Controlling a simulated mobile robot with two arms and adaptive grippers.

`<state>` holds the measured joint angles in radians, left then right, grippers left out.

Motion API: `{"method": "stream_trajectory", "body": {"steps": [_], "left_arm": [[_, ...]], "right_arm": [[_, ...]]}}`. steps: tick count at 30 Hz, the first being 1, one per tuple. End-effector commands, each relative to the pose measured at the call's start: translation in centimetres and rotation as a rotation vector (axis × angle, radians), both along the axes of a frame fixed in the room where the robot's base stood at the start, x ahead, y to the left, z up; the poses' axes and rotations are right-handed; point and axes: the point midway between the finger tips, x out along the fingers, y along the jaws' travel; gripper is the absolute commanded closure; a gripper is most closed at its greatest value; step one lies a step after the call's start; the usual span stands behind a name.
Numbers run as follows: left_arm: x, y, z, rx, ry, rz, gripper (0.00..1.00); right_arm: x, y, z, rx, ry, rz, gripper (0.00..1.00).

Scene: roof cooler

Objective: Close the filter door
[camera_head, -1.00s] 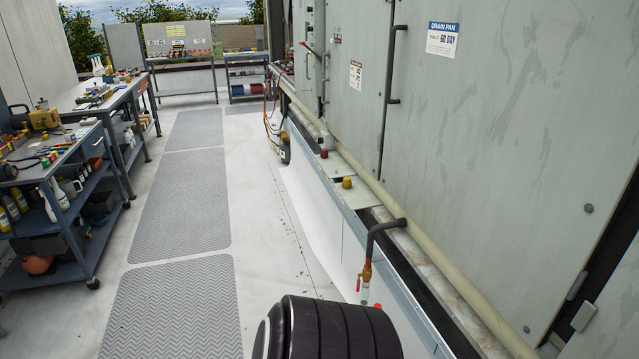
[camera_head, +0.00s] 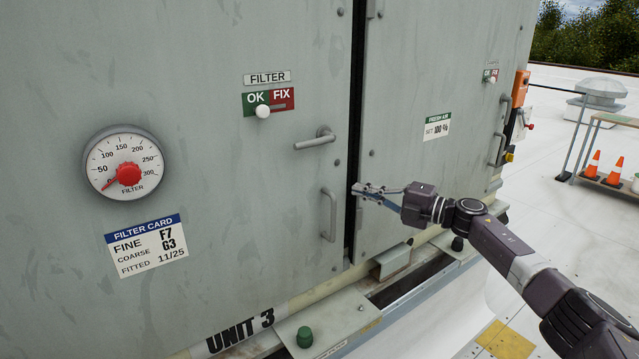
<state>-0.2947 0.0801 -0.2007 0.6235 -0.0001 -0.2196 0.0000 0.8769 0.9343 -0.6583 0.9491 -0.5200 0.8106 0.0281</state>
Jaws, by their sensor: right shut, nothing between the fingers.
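The filter door (camera_head: 220,190) is a grey panel with a gauge, a FILTER plate and a FILTER CARD. Its lever handle (camera_head: 315,138) points left, roughly level, and its pull handle (camera_head: 329,215) is upright near the right edge. A narrow dark gap runs between this edge and the grey panel (camera_head: 425,110) to its right; I cannot tell whether the door is flush. My right gripper (camera_head: 357,189) is shut and empty, its tips in front of the gap, right of the pull handle. Contact cannot be told. My left gripper is out of view.
An OK/FIX indicator (camera_head: 268,101) with a white knob sits above the lever. A green knob (camera_head: 305,337) stands on the ledge below. Orange cones (camera_head: 592,163) stand on a rack at the far right. The white roof floor between is open.

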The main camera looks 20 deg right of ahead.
Motion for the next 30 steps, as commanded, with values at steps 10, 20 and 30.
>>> {"method": "stream_trajectory", "body": {"steps": [10,20,30], "left_arm": [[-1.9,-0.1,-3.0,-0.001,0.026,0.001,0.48],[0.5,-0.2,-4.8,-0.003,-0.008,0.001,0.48],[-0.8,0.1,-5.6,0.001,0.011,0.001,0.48]], "right_arm": [[0.2,-6.0,0.0,0.001,-0.005,-0.014,1.00],[0.2,-9.2,0.0,0.000,-0.005,-0.015,1.00],[0.0,-10.1,0.1,0.000,-0.003,-0.012,1.00]]}}
